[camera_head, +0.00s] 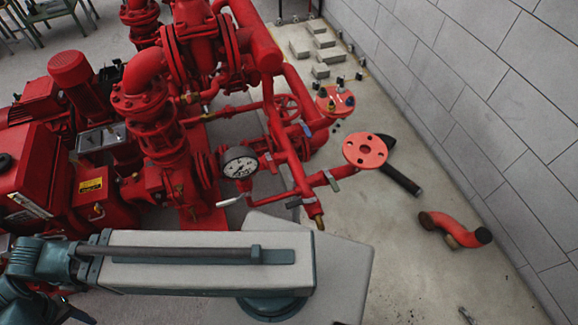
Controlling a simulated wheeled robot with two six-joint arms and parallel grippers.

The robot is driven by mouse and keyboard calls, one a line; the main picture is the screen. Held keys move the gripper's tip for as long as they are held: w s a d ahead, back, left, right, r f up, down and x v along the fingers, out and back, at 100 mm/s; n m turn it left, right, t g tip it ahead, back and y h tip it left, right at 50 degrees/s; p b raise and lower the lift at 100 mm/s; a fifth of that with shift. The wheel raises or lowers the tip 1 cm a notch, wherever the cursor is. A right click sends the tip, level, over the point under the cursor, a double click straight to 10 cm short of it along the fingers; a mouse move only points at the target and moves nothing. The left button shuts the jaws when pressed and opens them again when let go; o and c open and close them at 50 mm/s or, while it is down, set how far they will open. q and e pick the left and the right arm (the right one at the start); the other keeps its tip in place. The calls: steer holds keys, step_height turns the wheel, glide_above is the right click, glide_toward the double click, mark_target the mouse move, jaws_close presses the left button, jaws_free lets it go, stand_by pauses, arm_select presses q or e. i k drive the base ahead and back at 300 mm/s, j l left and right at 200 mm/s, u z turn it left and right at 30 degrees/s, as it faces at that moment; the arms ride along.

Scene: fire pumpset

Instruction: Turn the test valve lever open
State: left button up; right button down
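The red pump set has a pressure gauge (240,162) with a dark rim on its pipework. A small lever with a pale grip (230,201) sticks out below the gauge, pointing left and slightly down. A small blue lever (307,130) sits on the pipework farther right. I cannot tell which of these is the test valve lever. My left arm crosses the lower left of the view, below the pale lever and apart from it in the picture. Neither of my grippers can be seen.
A red flange (366,151) stands right of the pipework. A bent red pipe (455,230) lies on the floor at right. Grey blocks (318,48) lie at the back, beside a grey block wall (480,90). The floor at lower right is mostly clear.

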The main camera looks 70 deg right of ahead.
mark_target(273, 170)
steer(key=k+z, duration=0.2)
steer(key=z, duration=0.15)
steer(key=k+l+z, duration=0.15)
steer(key=z, duration=0.25)
steer(key=k+l+z, duration=0.1)
steer(key=z, duration=0.25)
steer(key=l+z, duration=0.15)
steer(key=z, duration=0.2)
steer(key=k+l+z, duration=0.1)
steer(key=z, duration=0.25)
